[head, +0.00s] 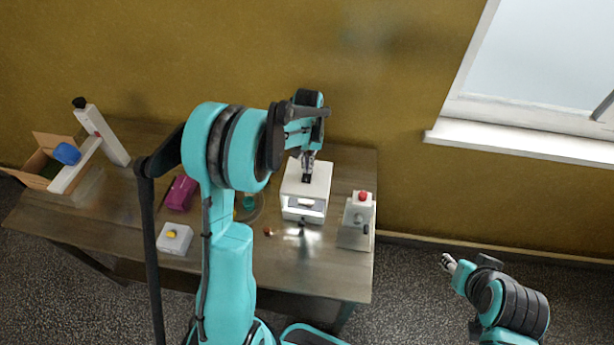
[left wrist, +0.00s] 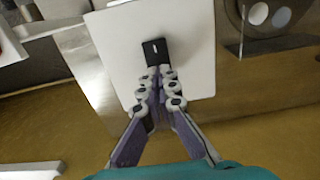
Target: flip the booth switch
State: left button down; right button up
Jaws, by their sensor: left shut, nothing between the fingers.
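The booth is a white box (head: 318,198) on the table, with a lit opening at its front. Its flat white top fills the middle of the left wrist view (left wrist: 190,40). A black switch (left wrist: 154,50) with a small pale mark sits on that top. My left gripper (head: 308,168) points down over the booth top. Its fingers (left wrist: 161,78) are shut with nothing between them, and the tips are right at the switch's edge. I cannot tell whether they touch it. My right gripper (head: 448,262) is away at the lower right, clear of the table; its fingers are too small to judge.
A grey-white box with a red button (head: 362,197) stands right of the booth. A white box with a yellow button (head: 174,239), a magenta item (head: 181,193) and a white stand (head: 101,133) are at left. A cardboard box (head: 40,165) stands at the far left.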

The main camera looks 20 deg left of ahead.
pick_arm(q)
jog(key=shift+f+b, duration=0.4)
jog(key=shift+f, duration=0.05)
dwell(0.3)
jog(key=shift+r+p, duration=2.15)
jog(key=shift+r, duration=1.4)
